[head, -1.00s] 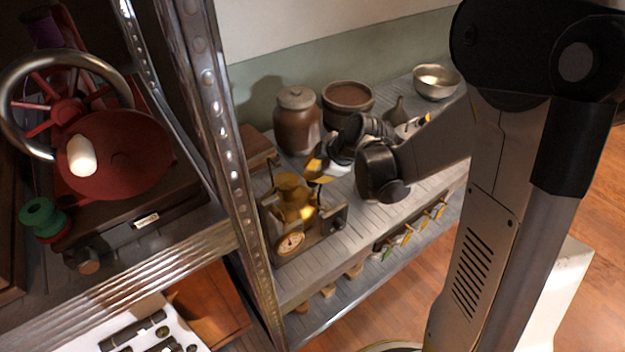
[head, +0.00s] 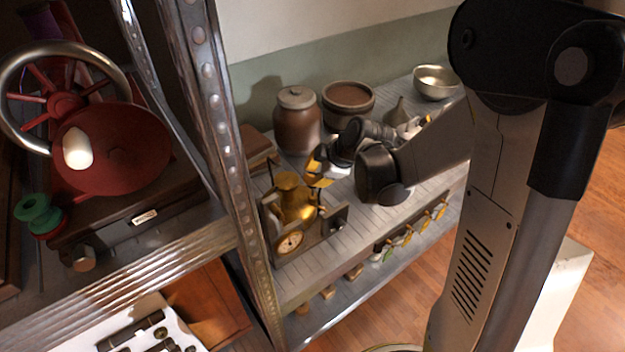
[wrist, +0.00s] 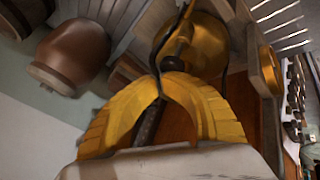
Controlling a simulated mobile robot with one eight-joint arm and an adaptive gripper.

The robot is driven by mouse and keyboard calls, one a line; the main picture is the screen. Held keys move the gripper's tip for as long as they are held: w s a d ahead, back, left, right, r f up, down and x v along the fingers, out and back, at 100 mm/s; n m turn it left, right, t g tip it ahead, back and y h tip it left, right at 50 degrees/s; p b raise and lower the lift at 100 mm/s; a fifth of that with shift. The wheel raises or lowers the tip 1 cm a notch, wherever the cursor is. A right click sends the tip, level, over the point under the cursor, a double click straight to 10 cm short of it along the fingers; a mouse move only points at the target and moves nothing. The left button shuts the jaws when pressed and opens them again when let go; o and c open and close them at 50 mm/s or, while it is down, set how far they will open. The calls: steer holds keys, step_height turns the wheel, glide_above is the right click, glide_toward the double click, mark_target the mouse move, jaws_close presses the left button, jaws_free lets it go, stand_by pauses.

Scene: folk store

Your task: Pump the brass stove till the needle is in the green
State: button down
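The brass stove (head: 297,199) stands in a grey frame on the slatted shelf. Its round dial (head: 290,242) faces front; the needle is too small to read. My gripper (head: 318,174), with yellow fingers, is just above and right of the brass body. In the wrist view, the fingertips of my gripper (wrist: 159,82) come together, with nothing clearly held between them. A dark knob on a thin rod (wrist: 172,64) shows just beyond the tips, in front of the brass body (wrist: 203,43). I cannot tell whether the tips touch the knob.
A lidded brown jar (head: 297,124), a brown pot (head: 348,98) and a metal bowl (head: 437,82) stand behind. A metal shelf post (head: 222,140) rises close left of the stove. Small hooked items (head: 408,236) hang along the shelf front.

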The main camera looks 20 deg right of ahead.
steer(key=shift+s+d+f+b, duration=0.1)
steer(key=shift+f+b, duration=0.35)
steer(key=shift+f, duration=0.2)
steer(key=shift+s+d+f+b, duration=0.1)
steer(key=shift+f+b, duration=0.35)
steer(key=shift+f, duration=0.2)
stand_by(0.4)
steer(key=shift+r, duration=0.15)
steer(key=shift+r+p, duration=0.9)
steer(key=shift+r, duration=0.15)
steer(key=shift+a+r+p, duration=0.2)
steer(key=shift+r+p, duration=0.4)
steer(key=shift+r, duration=0.45)
steer(key=shift+w+d+r, duration=0.1)
step_height(320, 180, up, 5)
steer(key=p, duration=0.4)
